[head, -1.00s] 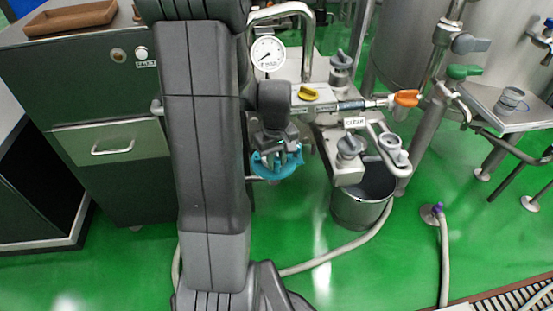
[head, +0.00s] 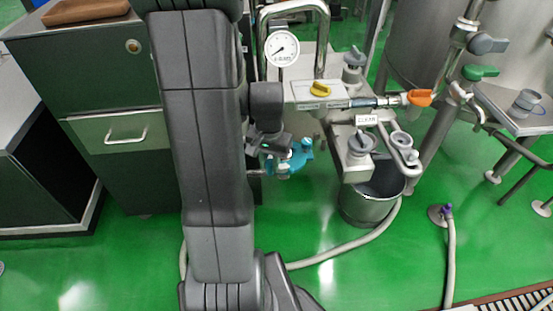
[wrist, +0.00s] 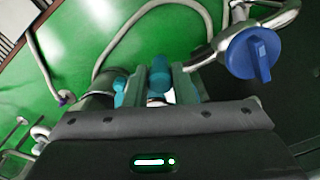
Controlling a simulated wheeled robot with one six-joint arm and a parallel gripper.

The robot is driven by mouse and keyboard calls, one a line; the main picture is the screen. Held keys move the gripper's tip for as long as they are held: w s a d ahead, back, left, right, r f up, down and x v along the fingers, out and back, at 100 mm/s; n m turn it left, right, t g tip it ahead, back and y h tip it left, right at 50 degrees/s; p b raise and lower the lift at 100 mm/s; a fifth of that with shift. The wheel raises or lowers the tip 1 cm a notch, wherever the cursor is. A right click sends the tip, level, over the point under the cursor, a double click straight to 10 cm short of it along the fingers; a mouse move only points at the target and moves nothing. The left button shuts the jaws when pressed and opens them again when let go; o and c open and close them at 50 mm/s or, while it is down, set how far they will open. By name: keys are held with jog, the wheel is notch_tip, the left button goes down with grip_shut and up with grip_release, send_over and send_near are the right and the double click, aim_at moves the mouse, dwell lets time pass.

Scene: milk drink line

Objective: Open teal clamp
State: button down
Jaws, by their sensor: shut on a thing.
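The teal clamp (head: 301,155) is at the lower left of the steel pipework in the head view, at my gripper (head: 277,158). In the wrist view a teal knob-like part of the clamp (wrist: 160,74) sits between the two grey fingers of my gripper (wrist: 160,90), which is shut on it. More teal shows on both outer sides of the fingers. A pale round part shows below the knob. The fingers and my wrist hide much of the clamp, so I cannot tell whether its ring is open or closed.
A blue valve handle (wrist: 255,54) stands close to the right of my fingers in the wrist view. A pressure gauge (head: 282,48), yellow handle (head: 320,90) and orange handle (head: 419,98) are on the pipework. A steel bucket (head: 370,209) stands below, with a hose on the green floor.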

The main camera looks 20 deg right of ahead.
jog(key=shift+w+a+m+p, duration=0.1)
jog(key=shift+w+a+m, duration=0.45)
jog(key=shift+m, duration=0.7)
jog(key=shift+w+a+m+p, duration=0.1)
jog(key=shift+w+a+m, duration=0.2)
jog(key=shift+a+m, duration=0.7)
jog(key=shift+w+a+m+p, duration=0.1)
jog(key=shift+w+a+m, duration=0.3)
jog(key=shift+m, duration=1.05)
jog(key=c, duration=1.2)
grip_release()
jog(key=shift+c, duration=0.2)
jog(key=shift+r, duration=0.1)
notch_tip(320, 180, up, 14)
jog(key=p, duration=0.2)
jog(key=shift+f, duration=0.2)
